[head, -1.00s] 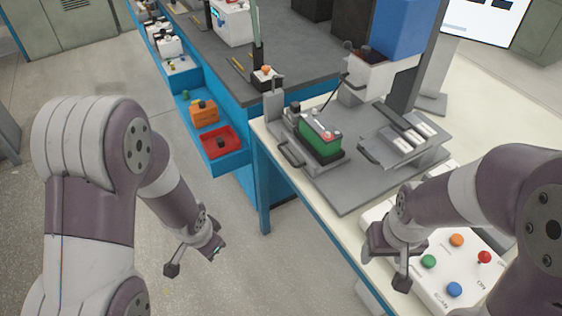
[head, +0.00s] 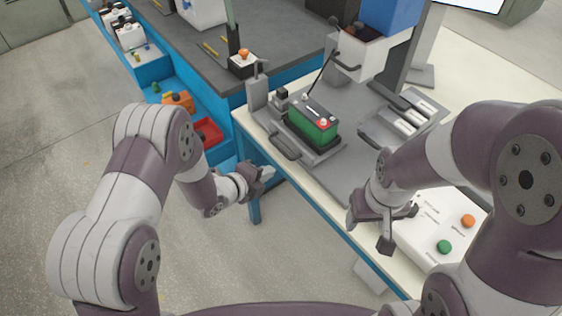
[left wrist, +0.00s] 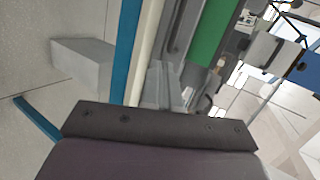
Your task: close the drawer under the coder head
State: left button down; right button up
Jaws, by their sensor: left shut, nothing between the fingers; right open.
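The coder head (head: 368,58) is a white unit below a blue block on a post, at the back of the bench. In front of it a grey drawer-like tray (head: 326,154) holds a green battery (head: 312,122) with a dark top; it stands out toward the bench's front edge, with a dark handle (head: 284,147). In the left wrist view the green battery (left wrist: 212,32) is partly cut off. My right gripper (head: 398,226) is open and empty beside the button panel.
A button panel (head: 428,222) lies on the white bench at right. A grey rack (head: 403,115) with white cylinders stands right of the tray. A blue bench (head: 232,95) with an open blue drawer holding a red bin (head: 207,134) is at left. The floor in front is clear.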

aim_at(313, 147)
pick_arm(q)
jog(key=x, duration=0.4)
jog(key=r+x, duration=0.1)
jog(key=x, duration=0.1)
jog(key=shift+w+d+p, duration=0.3)
jog(key=shift+d+p, duration=0.1)
jog(key=shift+d, duration=0.15)
jog(key=w+d+b, duration=0.2)
jog(key=d, duration=0.1)
jog(key=w+d+b, duration=0.2)
jog(key=d, duration=0.1)
jog(key=w+d+b, duration=0.2)
jog(key=d+b, duration=0.1)
jog(key=shift+w+f, duration=0.2)
jog(key=shift+f, duration=0.1)
jog(key=w+d, duration=0.1)
jog(key=d, duration=0.1)
jog(key=w+d+b, duration=0.1)
jog(key=w+d, duration=0.1)
jog(key=shift+d+r, duration=0.1)
jog(key=shift+r, duration=0.05)
jog(key=shift+w+d+r+b, duration=0.1)
jog(key=shift+w+d+b, duration=0.2)
jog(key=shift+w+d, duration=0.15)
jog(key=shift+r, duration=0.1)
